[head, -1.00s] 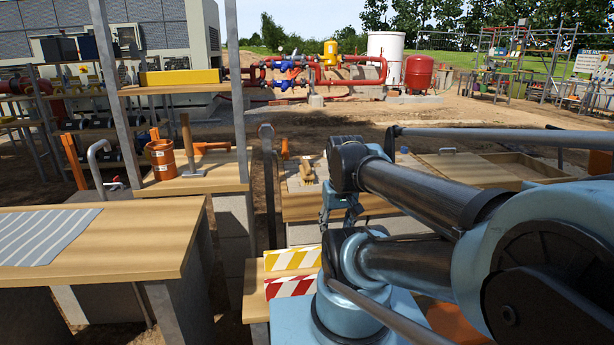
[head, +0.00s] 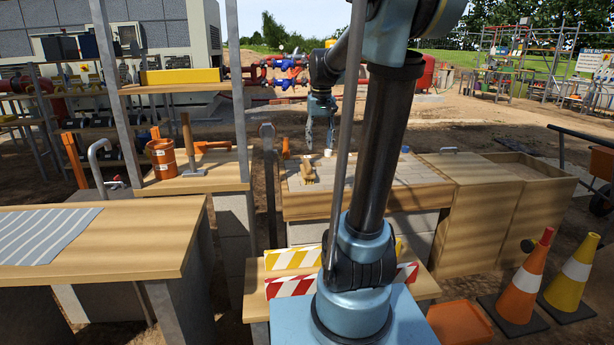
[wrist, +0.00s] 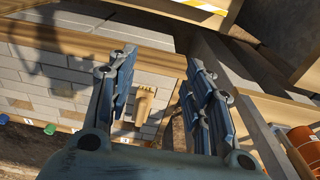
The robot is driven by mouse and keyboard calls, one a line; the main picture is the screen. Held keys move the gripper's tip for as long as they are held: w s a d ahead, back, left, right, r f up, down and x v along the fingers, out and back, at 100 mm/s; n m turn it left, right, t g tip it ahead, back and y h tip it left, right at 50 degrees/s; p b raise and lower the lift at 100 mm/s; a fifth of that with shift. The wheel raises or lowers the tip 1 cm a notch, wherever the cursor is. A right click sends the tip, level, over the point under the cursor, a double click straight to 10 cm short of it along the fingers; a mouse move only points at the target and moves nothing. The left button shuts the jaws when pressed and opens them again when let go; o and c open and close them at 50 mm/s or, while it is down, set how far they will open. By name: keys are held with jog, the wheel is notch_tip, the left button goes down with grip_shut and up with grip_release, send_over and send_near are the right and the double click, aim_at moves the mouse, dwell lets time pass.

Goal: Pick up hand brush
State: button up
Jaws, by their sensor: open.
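The hand brush (head: 307,172), with a tan wooden body, lies on the left part of a wood-framed bench top of grey bricks (head: 400,171). My gripper (head: 321,140) is in the air above the bench, a little right of the brush in the head view. It is open and empty. In the wrist view the brush (wrist: 145,103) shows between the two spread fingers of my gripper (wrist: 159,62), closer to the left finger, with clear space between them.
An orange bucket (head: 162,158) and an upright mallet (head: 188,148) stand on a wooden stand to the left. A grey post (head: 268,185) rises beside the bench. Striped barrier boards (head: 292,258) are in front. Traffic cones (head: 523,285) stand at the right.

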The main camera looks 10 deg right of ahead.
jog(key=w, duration=1.4)
jog(key=g, duration=0.1)
send_over(307, 163)
notch_tip(307, 163, down, 4)
notch_tip(307, 163, down, 17)
jog(key=shift+w+d+r, duration=0.1)
jog(key=shift+w, duration=0.05)
jog(key=shift+c, duration=0.6)
grip_shut()
